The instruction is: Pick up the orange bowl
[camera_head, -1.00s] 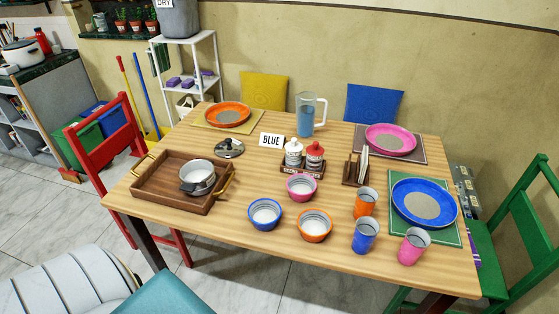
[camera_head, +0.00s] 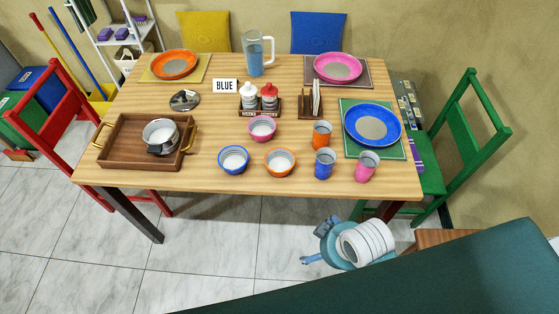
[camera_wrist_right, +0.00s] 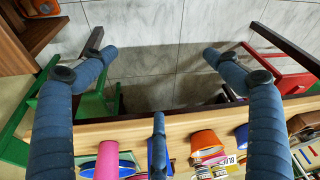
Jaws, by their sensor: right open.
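The orange bowl (camera_head: 280,162) stands upright on the wooden table near its front edge, between the blue bowl (camera_head: 233,159) and the blue cup (camera_head: 324,163). It looks empty. My right gripper (camera_head: 318,256) is low in front of the table, below and apart from the bowl. In the right wrist view its blue fingers (camera_wrist_right: 158,54) are spread wide with nothing between them. The orange bowl (camera_wrist_right: 205,142) also shows there, beyond the table edge and left of the right-hand finger. My left gripper is not in view.
The pink bowl (camera_head: 262,128) stands behind the orange one. The orange cup (camera_head: 322,133) and pink cup (camera_head: 367,166) stand to the right. A wooden tray (camera_head: 120,150) holds a pot at the left. The table's front edge (camera_head: 240,193) lies between my gripper and the bowls.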

